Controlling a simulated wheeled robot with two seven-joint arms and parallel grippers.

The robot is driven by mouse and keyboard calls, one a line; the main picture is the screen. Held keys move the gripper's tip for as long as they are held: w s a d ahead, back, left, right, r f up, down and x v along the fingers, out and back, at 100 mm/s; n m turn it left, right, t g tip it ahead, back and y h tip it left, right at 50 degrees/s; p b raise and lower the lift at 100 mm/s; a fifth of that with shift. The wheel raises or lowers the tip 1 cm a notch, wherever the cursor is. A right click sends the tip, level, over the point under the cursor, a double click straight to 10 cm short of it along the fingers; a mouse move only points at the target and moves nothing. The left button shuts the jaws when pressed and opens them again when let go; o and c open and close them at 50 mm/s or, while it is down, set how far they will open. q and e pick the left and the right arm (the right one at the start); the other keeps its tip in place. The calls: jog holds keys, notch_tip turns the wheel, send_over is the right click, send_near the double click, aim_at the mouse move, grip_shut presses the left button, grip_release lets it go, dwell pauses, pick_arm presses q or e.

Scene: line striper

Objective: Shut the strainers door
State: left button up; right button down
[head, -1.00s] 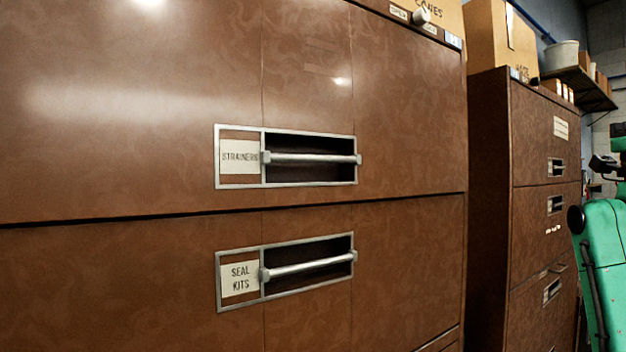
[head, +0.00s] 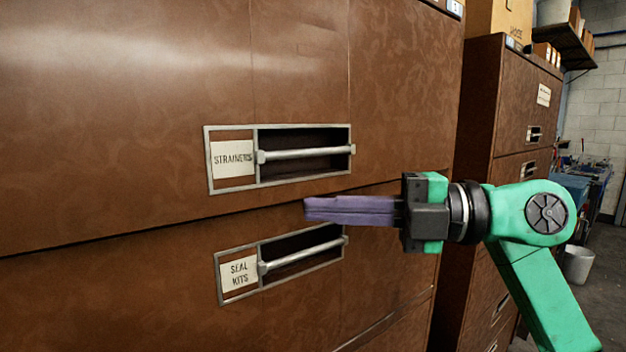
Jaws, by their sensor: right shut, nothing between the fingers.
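The strainers door (head: 120,120) is the upper brown front of the near cabinet, with a label reading STRAINERS (head: 232,159) and a recessed bar handle (head: 305,154). A dark gap runs under its lower edge, above the seal kits front (head: 110,295); I cannot tell how far the door stands out. My right gripper (head: 306,209) comes in from the right, its purple fingers shut with nothing between them. It is in front of the cabinet, below the strainers handle and above the seal kits handle (head: 300,249). I cannot tell whether it touches. My left gripper is out of view.
A second brown cabinet (head: 480,150) stands to the right, behind my right arm, with cardboard boxes (head: 497,18) on top. A white bucket (head: 578,264) stands on the floor at the far right, near a cluttered blue unit (head: 570,190).

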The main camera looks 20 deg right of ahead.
aim_at(295, 197)
jog(key=w, duration=0.1)
jog(key=w+p, duration=0.1)
jog(key=shift+w+a+r, duration=0.2)
jog(key=shift+w+a, duration=0.05)
jog(key=shift+w, duration=0.1)
jog(key=shift+w+a+f, duration=0.1)
jog(key=shift+w+f, duration=0.15)
jog(key=shift+w, duration=0.2)
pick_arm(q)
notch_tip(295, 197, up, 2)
pick_arm(e)
jog(key=shift+w+a+r+p, duration=0.1)
jog(key=shift+w+r+p, duration=0.1)
jog(key=shift+p, duration=0.2)
jog(key=shift+w+a+p, duration=0.15)
jog(key=shift+w+p, duration=0.3)
jog(key=shift+w, duration=0.3)
jog(key=shift+s+f, duration=0.1)
jog(key=shift+s, duration=0.1)
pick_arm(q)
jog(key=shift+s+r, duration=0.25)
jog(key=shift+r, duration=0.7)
pick_arm(e)
jog(key=shift+w, duration=0.1)
